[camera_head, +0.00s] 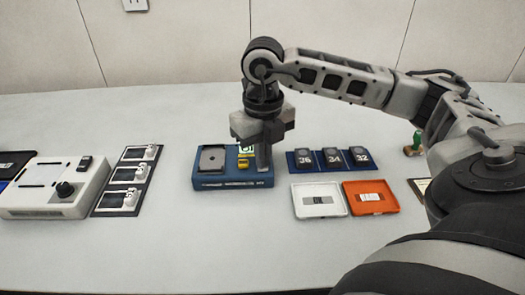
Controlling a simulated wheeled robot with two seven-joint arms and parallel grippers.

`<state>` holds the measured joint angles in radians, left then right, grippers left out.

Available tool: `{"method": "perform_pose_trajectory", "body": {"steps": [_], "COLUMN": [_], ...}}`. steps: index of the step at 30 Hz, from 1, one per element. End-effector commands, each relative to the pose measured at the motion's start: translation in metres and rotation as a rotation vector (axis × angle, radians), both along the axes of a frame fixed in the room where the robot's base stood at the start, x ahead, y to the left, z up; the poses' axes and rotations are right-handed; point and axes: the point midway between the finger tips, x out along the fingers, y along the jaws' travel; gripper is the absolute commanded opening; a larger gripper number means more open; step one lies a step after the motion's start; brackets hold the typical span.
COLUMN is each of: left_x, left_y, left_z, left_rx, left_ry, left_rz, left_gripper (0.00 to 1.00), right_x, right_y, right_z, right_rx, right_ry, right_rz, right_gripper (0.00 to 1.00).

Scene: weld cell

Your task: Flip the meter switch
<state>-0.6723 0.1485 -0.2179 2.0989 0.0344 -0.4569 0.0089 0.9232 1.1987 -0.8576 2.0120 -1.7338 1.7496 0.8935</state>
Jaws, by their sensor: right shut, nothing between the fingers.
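A blue box-shaped device (205,184), which I take to be the meter, stands on the table in the middle of the view. Its top has a grey plate (212,158), a small green-lit display (246,149) and a small yellow part (244,164). My right gripper (263,168) points down at the right end of this device, shut and empty. Its fingers hide part of the top there, and I cannot tell whether they touch it. A switch is not clearly visible. My left gripper is out of view.
A white unit (40,202) with a black knob (65,189) and a dark panel of white modules (130,173) stand at left. Numbered dark blocks (332,157), a white tray (300,205) and an orange tray (385,206) lie at right. The front table is clear.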

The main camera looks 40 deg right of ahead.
Motion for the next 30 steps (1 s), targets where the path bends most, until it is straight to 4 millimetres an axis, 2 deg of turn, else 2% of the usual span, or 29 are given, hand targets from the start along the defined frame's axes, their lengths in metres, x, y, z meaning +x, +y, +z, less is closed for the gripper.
{"method": "perform_pose_trajectory", "body": {"steps": [1,4,24,30], "left_x": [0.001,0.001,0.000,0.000], "left_y": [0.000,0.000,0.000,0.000], "left_z": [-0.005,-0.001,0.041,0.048], "left_rx": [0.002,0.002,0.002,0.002], "left_ry": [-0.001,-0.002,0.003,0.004], "left_rz": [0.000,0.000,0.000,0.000], "left_gripper": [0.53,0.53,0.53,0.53], "right_x": [-0.001,-0.001,-0.001,-0.001], "right_y": [0.000,0.000,0.000,0.000], "right_z": [-0.003,0.002,0.059,0.069], "right_rx": [0.000,0.000,0.001,0.000], "right_ry": [0.006,0.006,0.004,0.004], "right_rz": [0.000,0.000,0.001,0.001], "right_gripper": [0.00,0.00,0.00,0.00]}}
